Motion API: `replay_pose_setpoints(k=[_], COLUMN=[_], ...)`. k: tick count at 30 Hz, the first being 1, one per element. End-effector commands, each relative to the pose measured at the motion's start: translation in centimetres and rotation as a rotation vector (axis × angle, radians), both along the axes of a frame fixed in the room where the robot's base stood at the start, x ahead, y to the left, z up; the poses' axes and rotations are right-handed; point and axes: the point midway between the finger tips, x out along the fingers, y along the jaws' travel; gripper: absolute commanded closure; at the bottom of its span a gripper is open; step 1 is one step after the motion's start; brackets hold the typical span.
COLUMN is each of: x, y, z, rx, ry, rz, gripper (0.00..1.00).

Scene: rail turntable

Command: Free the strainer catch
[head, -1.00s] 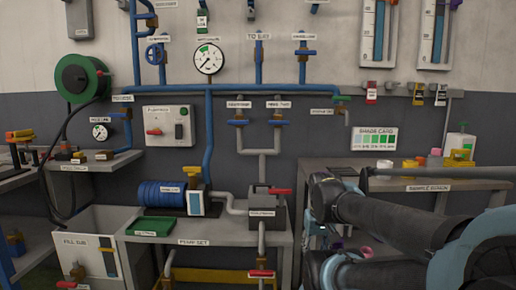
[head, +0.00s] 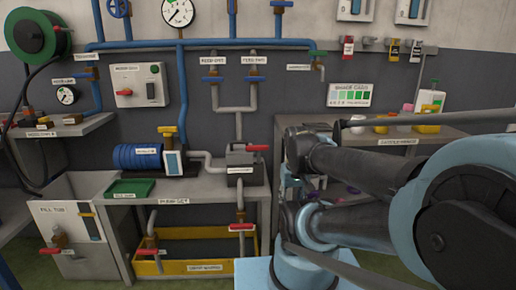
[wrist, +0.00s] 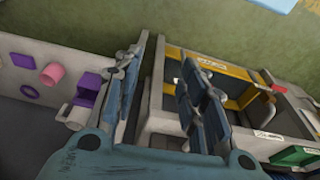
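The strainer appears to be the grey box (head: 241,168) at the right end of the pump set bench; its label is too small to read surely. A red handle (head: 257,148) sticks out to the right at its top; I take it for the catch. In the wrist view my gripper (wrist: 167,52) has its two blue-grey fingers apart with nothing between them. It points down past the bench's side, near the yellow tray (wrist: 175,52). I cannot make out the strainer in the wrist view. In the head view my fingers are not clearly visible.
Pipes join the box from above and from the left, where a blue motor (head: 137,157) sits behind a green tray (head: 130,189). A red-handled valve (head: 241,227) hangs below the bench. The sample bench (head: 460,134) stands right, with a gap between the benches.

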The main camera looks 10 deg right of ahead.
Motion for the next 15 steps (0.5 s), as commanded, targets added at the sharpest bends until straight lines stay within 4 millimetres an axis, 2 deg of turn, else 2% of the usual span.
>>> replay_pose_setpoints(k=[12,15], x=[0.02,-0.56], y=[0.00,0.03], z=[0.02,0.99], rx=[0.000,0.004], ry=[0.000,-0.010], rz=[-0.001,-0.020], gripper=[0.62,0.62])
